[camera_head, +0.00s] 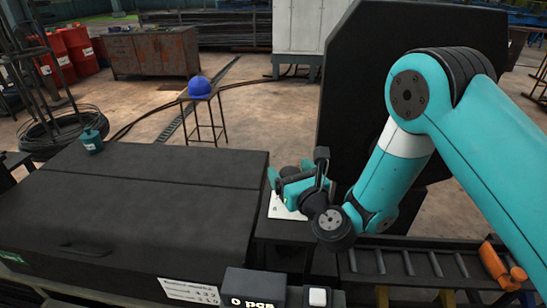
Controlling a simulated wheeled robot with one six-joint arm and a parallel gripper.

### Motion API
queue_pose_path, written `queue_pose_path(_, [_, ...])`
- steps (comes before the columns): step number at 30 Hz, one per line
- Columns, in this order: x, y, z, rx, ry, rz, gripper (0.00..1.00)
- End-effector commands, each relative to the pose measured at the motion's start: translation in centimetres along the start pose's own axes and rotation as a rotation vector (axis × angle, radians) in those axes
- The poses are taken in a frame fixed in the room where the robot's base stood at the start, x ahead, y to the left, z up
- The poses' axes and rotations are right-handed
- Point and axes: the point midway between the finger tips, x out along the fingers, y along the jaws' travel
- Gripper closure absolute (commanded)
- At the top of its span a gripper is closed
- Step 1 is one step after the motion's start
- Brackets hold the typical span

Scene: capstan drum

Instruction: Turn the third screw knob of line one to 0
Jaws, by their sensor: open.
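My gripper (274,181) is open at the end of my teal arm, near the picture's middle. It is over or beside a small white panel (285,211), just right of the large dark box. The wrist hides part of this panel. I cannot make out the third screw knob of line one or any marks on the panel. I cannot tell whether the gripper touches anything.
The large dark box (130,195) fills the lower left, with a teal canister (91,140) on it. A tall black drum (360,70) stands behind my arm. A roller track (405,262) and an orange object (497,265) are at lower right.

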Motion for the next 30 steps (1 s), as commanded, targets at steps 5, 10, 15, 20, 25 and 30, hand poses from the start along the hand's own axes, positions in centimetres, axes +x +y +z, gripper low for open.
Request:
queue_pose_path(5, [0.2,0.0,-0.1,0.002,0.000,-0.002,0.21])
queue_pose_path(10, [0.3,0.3,-0.1,0.001,0.001,0.004,0.21])
queue_pose_path(15, [0.3,0.4,-0.1,0.002,0.001,0.004,0.58])
queue_pose_path(20, [0.2,0.0,-0.1,0.000,0.000,0.001,0.69])
queue_pose_path(25, [0.3,0.1,-0.3,0.003,-0.002,0.015,0.69])
queue_pose_path(30, [0.4,0.1,-0.8,0.003,-0.006,0.065,0.69])
